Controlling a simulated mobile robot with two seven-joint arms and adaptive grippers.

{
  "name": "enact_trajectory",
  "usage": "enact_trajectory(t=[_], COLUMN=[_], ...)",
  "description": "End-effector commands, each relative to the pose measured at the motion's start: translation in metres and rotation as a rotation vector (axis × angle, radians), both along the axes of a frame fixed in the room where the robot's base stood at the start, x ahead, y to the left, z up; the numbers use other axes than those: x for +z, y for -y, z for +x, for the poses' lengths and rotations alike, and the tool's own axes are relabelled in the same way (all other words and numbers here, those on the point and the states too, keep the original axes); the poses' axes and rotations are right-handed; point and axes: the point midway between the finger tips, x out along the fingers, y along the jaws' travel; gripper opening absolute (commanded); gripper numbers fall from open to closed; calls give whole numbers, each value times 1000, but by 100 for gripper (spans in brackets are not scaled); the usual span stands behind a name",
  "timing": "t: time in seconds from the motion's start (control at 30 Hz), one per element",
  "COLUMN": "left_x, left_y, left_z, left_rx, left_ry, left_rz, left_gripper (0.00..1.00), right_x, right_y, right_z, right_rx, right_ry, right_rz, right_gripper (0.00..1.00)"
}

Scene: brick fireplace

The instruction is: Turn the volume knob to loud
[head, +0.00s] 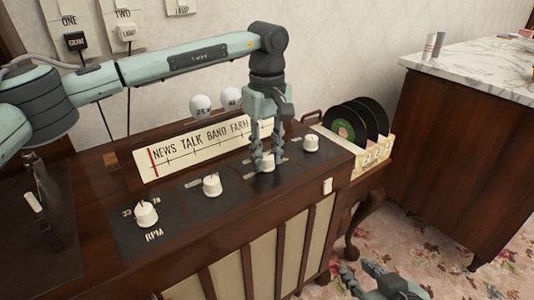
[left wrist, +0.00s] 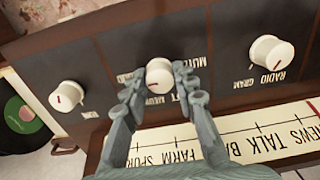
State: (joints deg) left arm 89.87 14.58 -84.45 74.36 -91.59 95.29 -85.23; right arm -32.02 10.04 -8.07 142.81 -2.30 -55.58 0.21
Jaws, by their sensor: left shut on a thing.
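The volume knob (left wrist: 158,72) is a cream dial on the radio's dark panel, with a small red mark on its face. Labels around it are partly covered; "MUTE" reads upside down beside it in the left wrist view. My left gripper (head: 267,165) points down at the panel from above and is shut on this knob, one finger on each side. The fingers (left wrist: 160,85) also show in the left wrist view. In the head view the fingers hide part of the knob. My right gripper (head: 378,278) is low at the bottom edge, away from the panel, its jaws unclear.
Other knobs are the RPM knob (head: 147,213), the radio/gram knob (head: 212,185) and an end knob (head: 311,143). The tuning scale (head: 195,147) stands behind them. Records (head: 350,125) sit in a rack at right, before a marble-topped cabinet (head: 470,65). Floor between is open.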

Motion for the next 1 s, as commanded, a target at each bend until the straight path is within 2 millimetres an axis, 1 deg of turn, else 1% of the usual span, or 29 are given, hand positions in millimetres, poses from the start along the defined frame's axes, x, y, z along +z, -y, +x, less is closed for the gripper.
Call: enact_trajectory(t=[0.2, 0.23, 0.37, 0.4, 0.63, 0.73, 0.87, 1.0], left_x=[1, 1, 1, 1, 0, 5, 22, 52], left_y=[0, 0, 0, 0, 0, 0, 0, 1], left_z=[1, 1, 1, 1, 0, 1, 1, 1], left_rx=[1, 1, 1, 1, 1, 1, 1, 1], left_ry=[2, 3, 2, 1, 1, 1, 3, 5], left_rz=[-1, 0, -1, 0, 0, 0, 0, -2], left_gripper=[0, 31, 47, 48, 48, 48, 48, 48], right_x=[0, 0, 0, 0, 0, -1, -1, -1], right_y=[1, 1, 1, 1, 1, 1, 1, 1], right_z=[0, 0, 0, 0, -1, -1, -1, -1], right_rx=[-2, -2, -3, -3, 1, 2, 1, 1], right_ry=[0, -1, 0, 0, -2, -3, -2, -2], right_rz=[-1, -1, -2, -2, -6, -6, -4, -4], right_gripper=[29, 29, 29, 29, 29, 29, 29, 29])
